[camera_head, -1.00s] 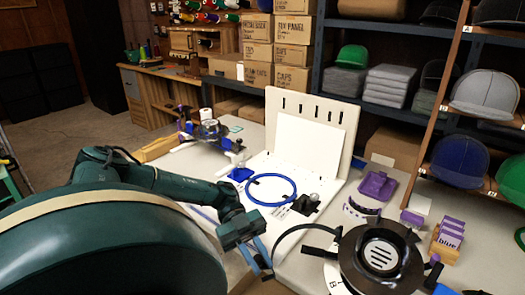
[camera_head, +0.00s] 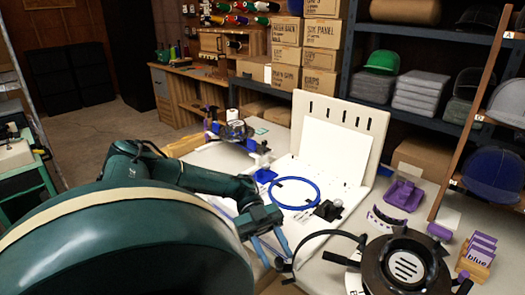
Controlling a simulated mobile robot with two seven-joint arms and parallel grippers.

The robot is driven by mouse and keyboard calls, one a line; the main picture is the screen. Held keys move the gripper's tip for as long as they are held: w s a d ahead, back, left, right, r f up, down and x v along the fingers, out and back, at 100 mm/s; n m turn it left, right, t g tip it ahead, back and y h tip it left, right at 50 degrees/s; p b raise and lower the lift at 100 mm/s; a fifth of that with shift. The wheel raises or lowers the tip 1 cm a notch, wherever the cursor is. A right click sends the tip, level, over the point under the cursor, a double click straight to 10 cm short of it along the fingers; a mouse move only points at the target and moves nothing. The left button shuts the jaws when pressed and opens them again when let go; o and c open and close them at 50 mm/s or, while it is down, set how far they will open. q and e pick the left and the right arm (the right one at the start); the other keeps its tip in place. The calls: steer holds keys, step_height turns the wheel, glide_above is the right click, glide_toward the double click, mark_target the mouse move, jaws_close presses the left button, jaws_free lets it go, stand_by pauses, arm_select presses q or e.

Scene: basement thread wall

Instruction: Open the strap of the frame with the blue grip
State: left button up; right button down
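My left gripper (camera_head: 278,256) hangs over the near edge of the table, its two blue-grey fingers apart with nothing visible between them. A frame with blue and purple parts (camera_head: 236,131) stands at the table's back left, well beyond the gripper; its strap is too small to make out. A round dark frame (camera_head: 404,268) with a slotted centre lies at the front right, partly cut off by the picture's lower edge. A thin black strap (camera_head: 322,236) arcs from its left side, close to the right of my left gripper. My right gripper does not show.
A blue hoop (camera_head: 296,193) lies on a white board with an upright slotted panel (camera_head: 338,118) behind. A purple holder (camera_head: 404,194) and a wooden block with purple cards (camera_head: 477,256) stand at right. Shelves with caps (camera_head: 382,61) rise behind the table.

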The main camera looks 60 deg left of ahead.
arm_select(q)
steer(key=b+v, duration=0.2)
steer(key=v, duration=0.8)
steer(key=shift+a+b, duration=0.25)
steer(key=shift+b, duration=0.1)
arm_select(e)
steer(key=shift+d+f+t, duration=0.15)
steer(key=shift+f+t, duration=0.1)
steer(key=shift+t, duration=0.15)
